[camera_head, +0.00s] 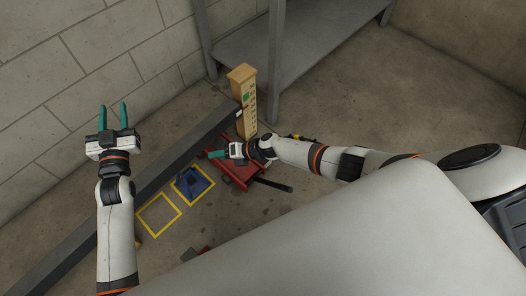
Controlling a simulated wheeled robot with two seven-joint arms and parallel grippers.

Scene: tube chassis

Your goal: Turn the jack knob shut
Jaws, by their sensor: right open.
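A red jack (238,174) sits low on the floor, beside the grey tube. A dark bar (274,186) sticks out to its lower right. My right gripper (213,154) is over the jack's upper left part, with its teal fingers pointing left. It is open, though its fingers overlap in this view. I cannot make out the jack knob; my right gripper and wrist cover part of the jack. I cannot tell whether the fingers touch anything. My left gripper (113,105) is open and empty at the left, fingers pointing up in the picture, apart from the jack.
A long grey tube (160,176) runs diagonally past the jack. A wooden post with marks (243,85) stands behind it. Yellow squares (144,210) mark the floor; a blue object (194,185) lies in one. A grey shelf (290,38) stands behind. Floor at the right is clear.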

